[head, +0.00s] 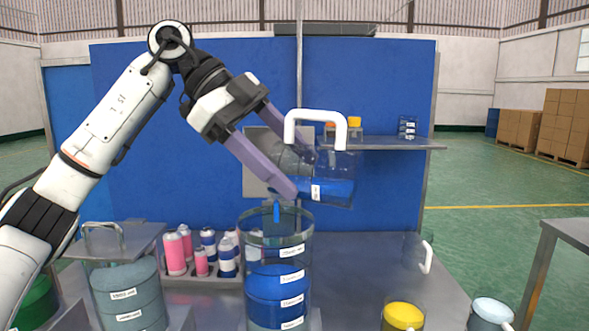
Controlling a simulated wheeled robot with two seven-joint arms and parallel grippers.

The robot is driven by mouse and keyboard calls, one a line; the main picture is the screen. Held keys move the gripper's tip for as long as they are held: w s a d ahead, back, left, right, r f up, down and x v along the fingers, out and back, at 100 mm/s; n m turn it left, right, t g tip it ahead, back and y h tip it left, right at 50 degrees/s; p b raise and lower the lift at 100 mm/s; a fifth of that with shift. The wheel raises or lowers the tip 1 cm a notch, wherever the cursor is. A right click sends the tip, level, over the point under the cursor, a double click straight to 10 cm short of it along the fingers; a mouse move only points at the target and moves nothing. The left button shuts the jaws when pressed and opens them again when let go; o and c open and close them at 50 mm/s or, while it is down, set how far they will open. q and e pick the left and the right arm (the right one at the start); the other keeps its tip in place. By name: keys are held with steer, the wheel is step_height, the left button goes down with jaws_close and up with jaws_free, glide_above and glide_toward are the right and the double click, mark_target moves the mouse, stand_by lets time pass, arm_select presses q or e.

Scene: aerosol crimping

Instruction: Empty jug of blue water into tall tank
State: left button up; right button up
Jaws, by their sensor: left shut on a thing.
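A clear jug (340,170) with a white handle (316,117) lies tipped on its side in the air, its mouth to the left. Blue water (333,190) lies along its lower side. My left gripper (303,172) is shut on the jug's body, one purple finger in front and the other partly hidden behind. A short blue stream (276,212) shows below the jug's mouth, over the opening of the tall clear tank (306,236). The tank stands upright and holds blue water in its lower part, with several white labels on its wall. My right gripper is not in view.
A lidded tank (125,292) of grey-blue liquid stands left of the tall tank. Behind is a rack of pink, white and blue cans (176,252). A clear jug (415,258), a yellow-filled jug (402,316) and a pale-blue-filled jug (492,313) stand right. A shelf (395,143) sits behind the held jug.

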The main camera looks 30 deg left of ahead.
mark_target(271, 159)
arm_select(q)
steer(key=shift+a+f+t+h+b, duration=0.1)
steer(key=shift+a+t+h+b, duration=0.2)
steer(key=shift+a+h+b, duration=0.25)
steer(key=shift+s+a+h+b, duration=0.2)
steer(key=shift+a+h+b, duration=0.2)
steer(key=shift+h+b, duration=0.4)
steer(key=shift+a+t+h, duration=0.25)
steer(key=shift+t+h, duration=0.05)
steer(key=shift+h, duration=0.15)
steer(key=shift+a+n+h+b, duration=0.2)
steer(key=shift+n+h+b, duration=0.15)
steer(key=shift+b, duration=0.3)
steer(key=shift+r, duration=0.2)
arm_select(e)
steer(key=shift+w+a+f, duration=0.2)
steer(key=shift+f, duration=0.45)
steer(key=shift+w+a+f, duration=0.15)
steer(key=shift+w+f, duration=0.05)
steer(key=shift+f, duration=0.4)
arm_select(q)
steer(key=shift+s+a, duration=0.1)
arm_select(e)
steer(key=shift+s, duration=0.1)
